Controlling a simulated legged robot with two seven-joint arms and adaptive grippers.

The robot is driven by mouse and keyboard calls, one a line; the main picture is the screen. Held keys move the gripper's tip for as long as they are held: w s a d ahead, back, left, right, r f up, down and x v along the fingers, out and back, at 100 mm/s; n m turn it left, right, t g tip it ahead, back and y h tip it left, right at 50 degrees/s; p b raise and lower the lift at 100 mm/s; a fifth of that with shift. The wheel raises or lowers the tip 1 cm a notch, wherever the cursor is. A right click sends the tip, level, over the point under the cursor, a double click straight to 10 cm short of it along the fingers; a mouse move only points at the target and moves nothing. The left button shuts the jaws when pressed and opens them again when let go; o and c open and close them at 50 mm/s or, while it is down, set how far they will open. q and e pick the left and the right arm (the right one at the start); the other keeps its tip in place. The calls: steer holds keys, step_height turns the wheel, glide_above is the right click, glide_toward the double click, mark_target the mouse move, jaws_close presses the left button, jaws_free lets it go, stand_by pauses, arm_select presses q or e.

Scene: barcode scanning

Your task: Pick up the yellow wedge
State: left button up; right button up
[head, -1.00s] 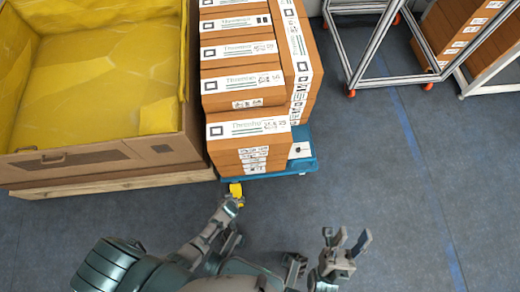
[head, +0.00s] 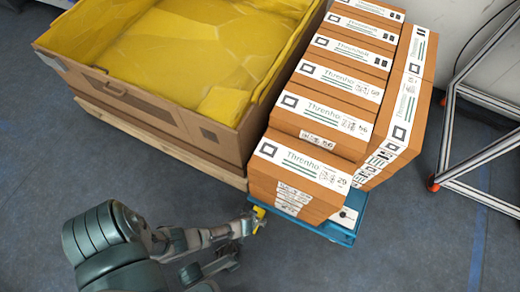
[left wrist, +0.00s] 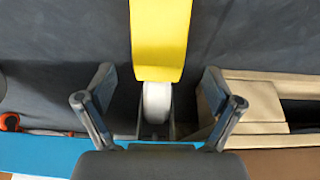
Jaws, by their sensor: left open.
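The yellow wedge (left wrist: 160,38) shows large at the top middle of the left wrist view, with its lower edge against a white, wheel-like part (left wrist: 157,102). In the head view it is a small yellow patch (head: 259,212) by the blue cart's near corner, partly hidden by my gripper. My left gripper (head: 252,222) is close to it. In the left wrist view its two fingers (left wrist: 158,105) are spread wide, with the wedge's lower end centred between their lines. I see no finger touching the wedge. My right gripper is out of view.
The blue cart (head: 343,233) carries stacked brown boxes (head: 322,118) just beyond the wedge. A large yellow-lined crate (head: 160,105) on a wooden pallet (head: 150,140) stands to the left. A metal frame (head: 446,140) is at right. Grey floor is clear in front.

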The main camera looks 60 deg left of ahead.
arm_select(q)
steer(key=f+b, duration=0.1)
steer(key=f, duration=0.1)
steer(key=f+b, duration=0.2)
steer(key=shift+w+a+f, duration=0.1)
steer(key=shift+w+a, duration=0.05)
steer(key=shift+w, duration=0.05)
steer(key=shift+w+a+f, duration=0.15)
steer(key=shift+w, duration=0.4)
steer(key=c, duration=1.4)
